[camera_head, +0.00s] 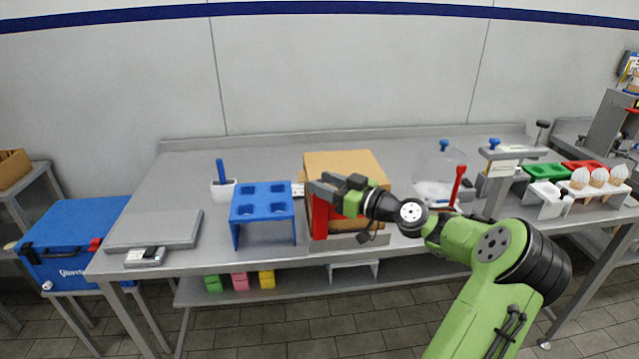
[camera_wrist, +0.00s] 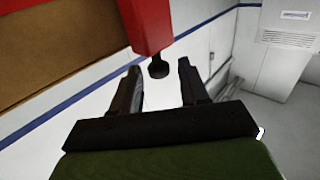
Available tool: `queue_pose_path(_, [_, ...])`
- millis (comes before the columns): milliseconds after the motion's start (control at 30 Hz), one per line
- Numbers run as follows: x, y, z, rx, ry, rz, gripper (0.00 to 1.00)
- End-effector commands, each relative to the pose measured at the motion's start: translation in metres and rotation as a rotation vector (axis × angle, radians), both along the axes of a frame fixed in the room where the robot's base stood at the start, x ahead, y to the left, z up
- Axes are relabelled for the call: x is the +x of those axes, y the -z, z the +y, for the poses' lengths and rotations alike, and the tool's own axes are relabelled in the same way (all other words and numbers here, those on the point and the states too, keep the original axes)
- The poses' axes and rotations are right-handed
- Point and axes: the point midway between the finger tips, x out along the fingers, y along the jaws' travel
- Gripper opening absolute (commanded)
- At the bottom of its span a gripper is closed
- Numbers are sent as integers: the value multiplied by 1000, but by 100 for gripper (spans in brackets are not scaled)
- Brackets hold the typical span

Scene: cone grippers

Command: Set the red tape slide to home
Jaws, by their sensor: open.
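The red tape slide (camera_head: 321,217) stands at the front of a cardboard box (camera_head: 343,163) on the steel table. In the wrist view the red slide (camera_wrist: 148,22) is at the top centre, with a dark round knob (camera_wrist: 158,68) at its lower end. My gripper (camera_head: 326,188) is open at the upper part of the red slide. In the wrist view my gripper's fingers (camera_wrist: 158,80) are apart, with the knob between or just beyond their tips. I cannot tell whether either finger touches it. My gripper and arm hide part of the slide and box in the head view.
A blue stand with holes (camera_head: 263,204) and a white cup with a blue handle (camera_head: 223,188) are left of the box. A scale (camera_head: 153,230) lies at the far left. A clear container (camera_head: 440,170) and a red-handled tool (camera_head: 457,186) are to the right.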

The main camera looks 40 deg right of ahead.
Motion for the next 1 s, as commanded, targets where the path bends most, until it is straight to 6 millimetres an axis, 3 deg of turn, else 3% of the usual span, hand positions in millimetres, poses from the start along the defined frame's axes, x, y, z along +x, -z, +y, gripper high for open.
queue_pose_path(133, [16,0,3,2,1,0,44])
queue_pose_path(400, [18,0,3,2,1,0,44])
queue_pose_path(700, [18,0,3,1,1,0,0])
queue_pose_path(1000, [17,-2,2,0,2,-3,0])
